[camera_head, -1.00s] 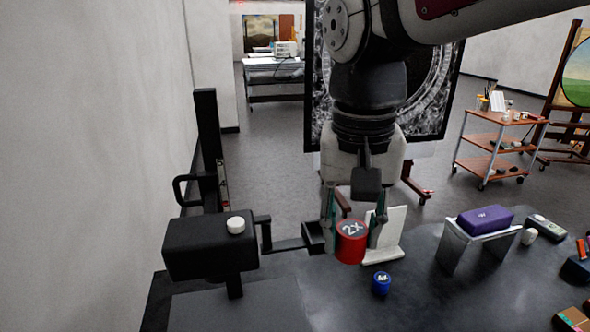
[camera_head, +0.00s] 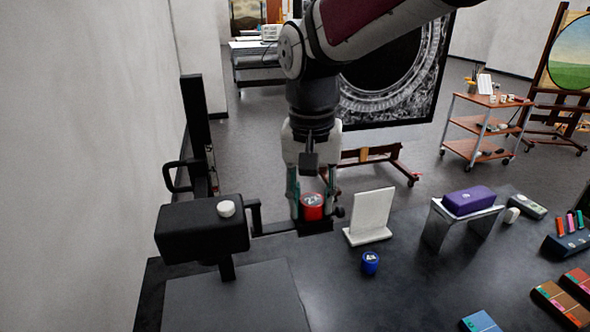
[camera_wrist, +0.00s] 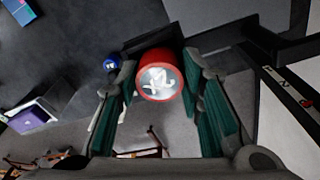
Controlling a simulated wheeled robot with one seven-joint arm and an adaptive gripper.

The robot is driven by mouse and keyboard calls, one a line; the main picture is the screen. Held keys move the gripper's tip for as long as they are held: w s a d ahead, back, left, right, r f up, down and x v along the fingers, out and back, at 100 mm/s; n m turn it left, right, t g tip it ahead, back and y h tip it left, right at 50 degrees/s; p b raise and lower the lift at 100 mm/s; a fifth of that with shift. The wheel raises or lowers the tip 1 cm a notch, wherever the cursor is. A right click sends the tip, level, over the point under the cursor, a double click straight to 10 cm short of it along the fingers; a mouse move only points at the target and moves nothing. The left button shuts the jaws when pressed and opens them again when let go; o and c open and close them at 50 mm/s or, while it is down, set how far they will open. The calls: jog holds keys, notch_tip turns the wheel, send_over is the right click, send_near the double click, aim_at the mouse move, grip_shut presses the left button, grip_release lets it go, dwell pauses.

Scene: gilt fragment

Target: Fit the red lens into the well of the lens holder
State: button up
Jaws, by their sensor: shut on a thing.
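The red lens (camera_head: 314,212) is a short red cylinder with a pale marked top. My gripper (camera_head: 312,208) is shut on it, one finger on each side, and holds it upright. The lens also shows in the wrist view (camera_wrist: 160,80) between the teal finger pads. The black lens holder (camera_head: 316,227) is at the end of a dark arm from the black stand, directly under or around the lens's lower end. In the wrist view the holder (camera_wrist: 134,44) shows behind the lens. The well is hidden by the lens, so I cannot tell whether the lens's lower end is inside it.
A black stand head (camera_head: 200,232) with a white knob is left of my gripper. A white upright plate (camera_head: 372,214) stands close on the right. A blue lens (camera_head: 370,263) is on the dark table in front. A purple case (camera_head: 470,201) sits on a metal riser further right.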

aim_at(310, 203)
jog(key=shift+f, duration=0.6)
jog(key=o, duration=1.3)
jog(key=shift+r, duration=0.1)
notch_tip(310, 203, up, 12)
jog(key=s+d+f+t, duration=0.1)
jog(key=s+d+f, duration=0.2)
jog(key=s+d, duration=0.1)
jog(key=s+d+f+n+t, duration=0.1)
jog(key=s+d+f+t, duration=0.1)
jog(key=s, duration=0.5)
jog(key=s+d+f+n+t, duration=0.1)
jog(key=s+d+f, duration=0.2)
jog(key=s+d, duration=0.2)
jog(key=shift+s+d+f, duration=0.2)
jog(key=shift+d, duration=0.3)
jog(key=shift+s+d+f, duration=0.2)
jog(key=shift+d, duration=0.3)
